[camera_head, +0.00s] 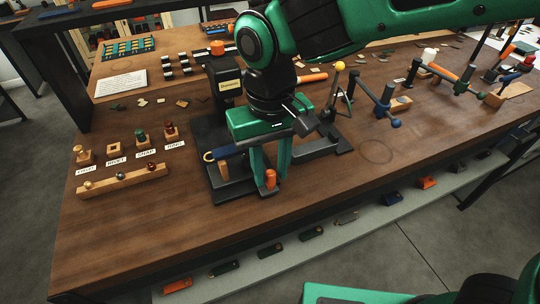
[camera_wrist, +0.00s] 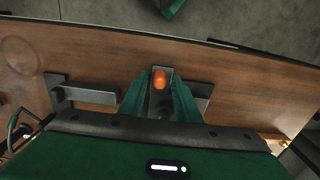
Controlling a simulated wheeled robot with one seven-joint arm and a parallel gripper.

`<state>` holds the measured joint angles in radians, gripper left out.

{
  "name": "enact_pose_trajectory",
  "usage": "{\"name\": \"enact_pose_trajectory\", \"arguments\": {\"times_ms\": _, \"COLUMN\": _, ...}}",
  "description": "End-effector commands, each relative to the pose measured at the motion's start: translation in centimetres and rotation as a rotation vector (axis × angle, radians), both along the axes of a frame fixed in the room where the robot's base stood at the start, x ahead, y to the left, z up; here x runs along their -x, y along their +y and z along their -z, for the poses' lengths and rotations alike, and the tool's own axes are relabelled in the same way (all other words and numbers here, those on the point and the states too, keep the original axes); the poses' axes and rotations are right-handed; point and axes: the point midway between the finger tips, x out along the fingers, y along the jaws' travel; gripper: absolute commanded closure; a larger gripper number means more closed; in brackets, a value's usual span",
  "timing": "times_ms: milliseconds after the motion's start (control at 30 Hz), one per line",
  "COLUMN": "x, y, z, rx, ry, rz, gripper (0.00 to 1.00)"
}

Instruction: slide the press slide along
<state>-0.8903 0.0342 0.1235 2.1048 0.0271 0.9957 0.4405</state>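The stamping press (camera_head: 226,92) stands on the bench, with a dark upright, a yellow label and a black base. A small orange knob (camera_head: 270,178) stands at its front, below my gripper. In the wrist view the knob (camera_wrist: 160,78) sits at the end of a dark grey bar, which appears to be the press slide (camera_wrist: 160,102). My gripper (camera_head: 270,172) points down with its green fingers apart. In the wrist view the fingers (camera_wrist: 160,95) lie on either side of the bar and knob. I cannot tell whether they touch it. My gripper's body hides part of the press.
A ring-ended handle (camera_head: 222,153) lies left of the gripper. A dark bracket (camera_head: 325,148) is at its right. A wooden rack (camera_head: 122,181) with small knobs is further left. Toggle clamps (camera_head: 385,98) stand to the right. The front right bench top is clear.

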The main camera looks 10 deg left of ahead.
Motion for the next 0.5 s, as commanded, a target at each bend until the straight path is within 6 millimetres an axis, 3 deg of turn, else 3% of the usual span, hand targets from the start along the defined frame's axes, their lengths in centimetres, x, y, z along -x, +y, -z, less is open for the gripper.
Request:
{"name": "enact_pose_trajectory", "arguments": {"times_ms": 100, "x": -0.02, "y": -0.03, "z": 0.29, "rx": 0.000, "ry": 0.000, "rz": 0.001, "gripper": 0.73}}
{"name": "enact_pose_trajectory", "arguments": {"times_ms": 200, "x": -0.02, "y": -0.03, "z": 0.25, "rx": 0.000, "ry": 0.000, "rz": 0.001, "gripper": 0.97}}
{"name": "enact_pose_trajectory", "arguments": {"times_ms": 233, "x": -0.02, "y": -0.03, "z": 0.24, "rx": 0.000, "ry": 0.000, "rz": 0.001, "gripper": 1.00}}
{"name": "enact_pose_trajectory", "arguments": {"times_ms": 500, "x": -0.49, "y": 0.25, "z": 0.21, "rx": -0.001, "ry": -0.001, "rz": 0.001, "gripper": 1.00}}
